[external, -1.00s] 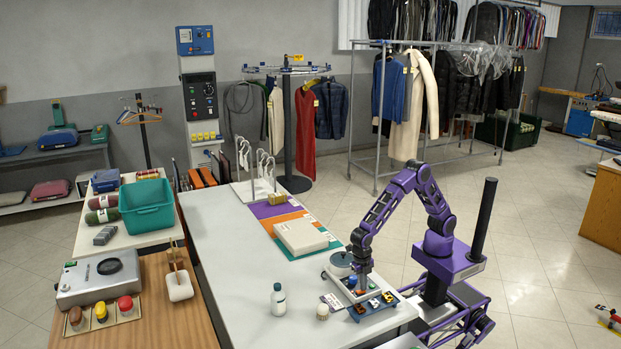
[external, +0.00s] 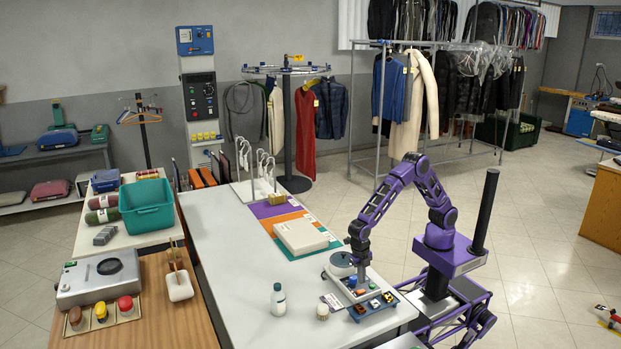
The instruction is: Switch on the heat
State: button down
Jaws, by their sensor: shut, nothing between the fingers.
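My gripper (external: 361,279) points down over a small light-coloured control box (external: 338,280) near the right end of the white counter. It is shut and holds nothing. The box has a blue button (external: 352,282) and a red button (external: 360,292) on top. The fingertips are just above or at the blue button; I cannot tell whether they touch it. Part of the box top is hidden behind the gripper. A tall panel (external: 200,98) with dials and buttons stands at the back wall; its labels are too small to read.
A blue-grey tray (external: 381,312) with several small pieces lies in front of the box. A white bottle (external: 278,300) and a small white jar (external: 322,311) stand to the left. The counter's middle (external: 235,260) is clear.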

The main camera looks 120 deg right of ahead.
aim_at(363, 290)
notch_tip(363, 290, up, 10)
jog(key=s, duration=0.1)
jog(key=shift+s+r, duration=0.15)
jog(key=shift+r, duration=0.1)
